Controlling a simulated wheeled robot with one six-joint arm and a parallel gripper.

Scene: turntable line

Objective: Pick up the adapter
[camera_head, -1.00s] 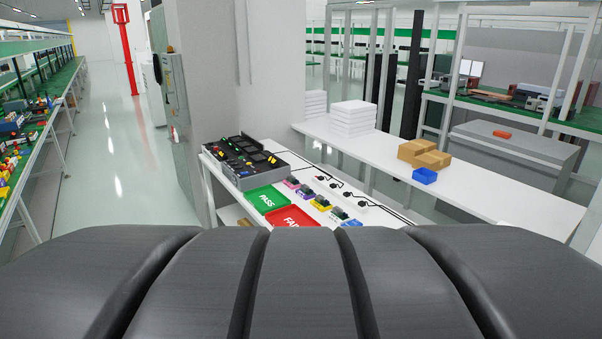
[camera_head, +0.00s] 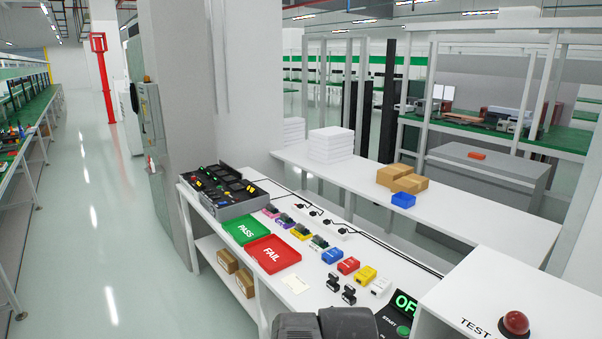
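I cannot tell for sure which item is the adapter. Two small black pieces (camera_head: 348,295) stand on the white workbench (camera_head: 310,297), near its front right. Behind them is a row of small blocks: blue (camera_head: 332,254), red (camera_head: 348,266), yellow (camera_head: 365,275) and white (camera_head: 381,285). Black plugs sit on a white power strip (camera_head: 324,222) along the bench's back. My gripper's fingers do not show. A dark grey part at the bottom edge looks like my own arm and hides some of the bench front.
A green PASS tray (camera_head: 246,230) and a red FAIL tray (camera_head: 272,254) lie left of the blocks. A grey box of dark parts (camera_head: 229,192) stands behind. At right are a START panel (camera_head: 401,318) and a white TEST box (camera_head: 480,300) with a red button (camera_head: 514,323).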

